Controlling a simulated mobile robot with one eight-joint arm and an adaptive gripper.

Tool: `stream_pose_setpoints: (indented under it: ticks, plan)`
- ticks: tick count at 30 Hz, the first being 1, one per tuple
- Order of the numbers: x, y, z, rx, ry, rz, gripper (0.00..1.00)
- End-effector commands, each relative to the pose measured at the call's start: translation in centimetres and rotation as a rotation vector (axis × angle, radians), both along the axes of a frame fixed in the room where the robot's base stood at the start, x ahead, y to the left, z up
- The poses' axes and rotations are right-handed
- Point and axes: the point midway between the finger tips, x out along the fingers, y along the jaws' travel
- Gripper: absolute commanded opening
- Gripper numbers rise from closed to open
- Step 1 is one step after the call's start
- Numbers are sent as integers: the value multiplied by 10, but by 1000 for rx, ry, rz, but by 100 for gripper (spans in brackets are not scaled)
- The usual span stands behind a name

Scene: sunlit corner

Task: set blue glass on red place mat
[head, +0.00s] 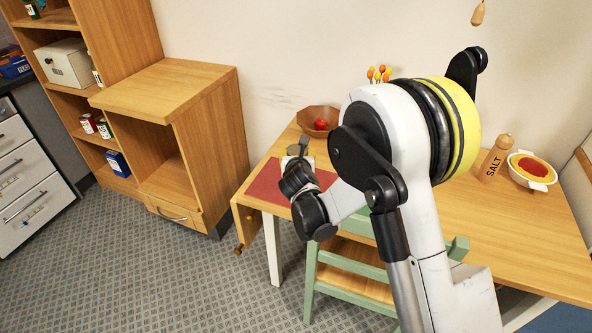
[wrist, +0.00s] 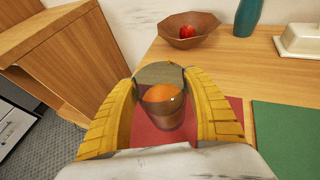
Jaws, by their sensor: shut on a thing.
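My gripper (wrist: 165,103) has its yellow fingers around a see-through glass (wrist: 166,121). The glass looks smoky brown here, with a round orange thing seen in or through it; no clear blue shows. The red place mat (wrist: 230,110) shows below and beside the glass. In the head view the red place mat (head: 266,187) lies at the table's left end, and my gripper (head: 299,150) is over its right part. The glass is mostly hidden there by my wrist. I cannot tell whether its base touches the mat.
A brown bowl (wrist: 187,28) with a red apple (wrist: 187,31) stands behind the mat. A teal vase (wrist: 248,18) and white butter dish (wrist: 300,41) stand at back right. A green mat (wrist: 282,130) lies to the right. A green chair (head: 346,264) stands at the table's front.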

Motion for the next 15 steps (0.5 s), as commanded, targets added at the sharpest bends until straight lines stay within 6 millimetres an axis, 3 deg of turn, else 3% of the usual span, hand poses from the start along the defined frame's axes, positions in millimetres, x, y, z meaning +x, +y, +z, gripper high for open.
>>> stream_pose_setpoints:
  ticks: [5, 12, 15]
  plan:
    - [-3, 4, -9, 0, -1, 0, 17]
    - [-3, 4, -43, 0, -1, 0, 17]
    - [-3, 4, -43, 0, -1, 0, 17]
